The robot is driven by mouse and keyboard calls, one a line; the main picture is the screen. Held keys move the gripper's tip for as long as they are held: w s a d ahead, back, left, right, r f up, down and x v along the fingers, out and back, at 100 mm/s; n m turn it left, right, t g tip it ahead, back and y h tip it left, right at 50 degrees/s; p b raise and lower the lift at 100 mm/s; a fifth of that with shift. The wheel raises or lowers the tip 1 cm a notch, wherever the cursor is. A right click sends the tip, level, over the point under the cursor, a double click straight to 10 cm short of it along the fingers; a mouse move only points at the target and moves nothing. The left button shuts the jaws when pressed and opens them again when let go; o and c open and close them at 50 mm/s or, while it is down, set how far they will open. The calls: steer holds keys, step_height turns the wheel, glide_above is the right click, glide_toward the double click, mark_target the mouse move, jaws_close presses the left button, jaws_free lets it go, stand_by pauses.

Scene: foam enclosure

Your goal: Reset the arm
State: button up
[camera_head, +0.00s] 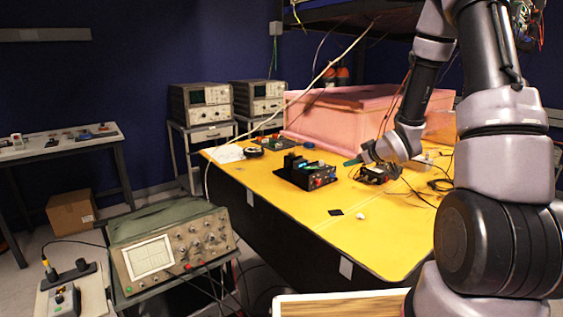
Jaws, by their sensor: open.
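My arm (493,130) comes down from the upper right, and a large part of it fills the right side of the view. My gripper (358,166) is over the yellow table (285,206), low near its middle, and its fingers point left. It is small here, but its jaws are open. I see nothing held between them. A small black device (371,176) sits on the table just below the gripper. I cannot tell whether they touch.
A black device with knobs (308,176) stands left of the gripper. A pink foam enclosure (335,112) stands behind. Loose cables lie on the right of the table. An oscilloscope (168,255) stands at the front left. The table's front part is mostly clear, with a small black square (335,212).

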steer(key=s+d+r+m+g+h, duration=0.1)
steer(key=s+r+m+h, duration=0.15)
steer(key=s+r, duration=0.5)
steer(key=s+d+r+m+g+h, duration=0.15)
steer(key=s+r+m, duration=0.25)
steer(key=r, duration=0.6)
steer(key=s+a+r+m+g+y, duration=0.1)
steer(key=s+a+r+m, duration=0.1)
steer(key=s, duration=0.8)
steer(key=s+a+r+m+g+y, duration=0.1)
steer(key=s+a+r, duration=0.3)
steer(key=s, duration=0.6)
steer(key=shift+r+m+y, duration=0.4)
steer(key=shift+m, duration=0.45)
